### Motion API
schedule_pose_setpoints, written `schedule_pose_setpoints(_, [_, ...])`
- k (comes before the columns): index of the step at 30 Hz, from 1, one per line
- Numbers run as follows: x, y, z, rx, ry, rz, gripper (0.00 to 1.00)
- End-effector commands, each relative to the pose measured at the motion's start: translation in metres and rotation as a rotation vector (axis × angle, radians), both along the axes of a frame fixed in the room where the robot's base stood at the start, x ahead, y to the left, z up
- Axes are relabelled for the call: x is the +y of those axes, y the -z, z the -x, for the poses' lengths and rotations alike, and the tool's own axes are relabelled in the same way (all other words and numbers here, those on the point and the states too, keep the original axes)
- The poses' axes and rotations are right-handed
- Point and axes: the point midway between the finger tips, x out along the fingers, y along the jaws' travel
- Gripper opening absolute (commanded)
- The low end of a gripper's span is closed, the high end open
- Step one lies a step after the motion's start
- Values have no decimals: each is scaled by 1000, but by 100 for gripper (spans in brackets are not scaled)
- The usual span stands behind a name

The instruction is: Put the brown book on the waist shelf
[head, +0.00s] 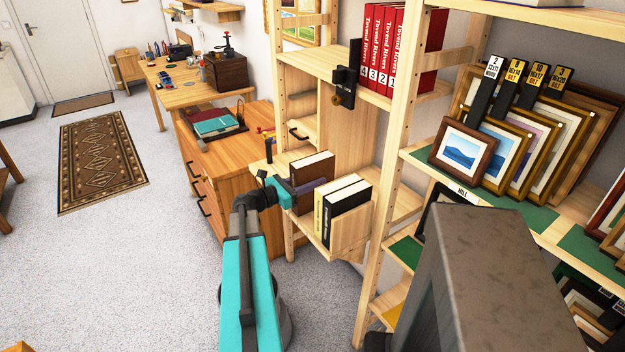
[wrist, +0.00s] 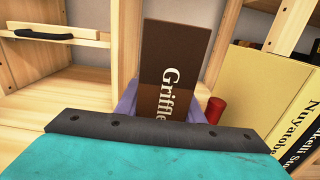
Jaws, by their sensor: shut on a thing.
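The brown book (head: 312,166) is upright in my gripper (head: 304,190) in the head view. In the wrist view, the brown book (wrist: 178,50) shows white spine lettering, and the purple fingers (wrist: 162,105) are shut on its lower part. A light wooden shelf (head: 303,231) at about waist height lies below it. The book is over this shelf, left of a cream book (head: 337,197) and a black book (head: 350,212). I cannot tell whether its bottom edge touches the board, as my gripper hides it.
The cream book (wrist: 263,95) stands at the right in the wrist view, with a red cylinder (wrist: 215,108) between it and the brown book. Red binders (head: 385,50) stand higher up. A wooden cabinet (head: 222,150) is at the left. Framed prints (head: 500,150) fill the right rack.

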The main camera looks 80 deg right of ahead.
Motion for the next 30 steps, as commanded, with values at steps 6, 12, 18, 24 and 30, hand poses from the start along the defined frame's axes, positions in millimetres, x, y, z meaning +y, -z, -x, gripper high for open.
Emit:
schedule_pose_setpoints(6, [0,0,0,0,0,0,53])
schedule_pose_setpoints(12, [0,0,0,0,0,0,53])
schedule_pose_setpoints(18, [3,-2,-3,0,-1,0,53])
schedule_pose_setpoints(24, [16,-2,-18,-1,-2,1,53])
schedule_pose_setpoints(30, [36,-1,-39,0,-3,1,53])
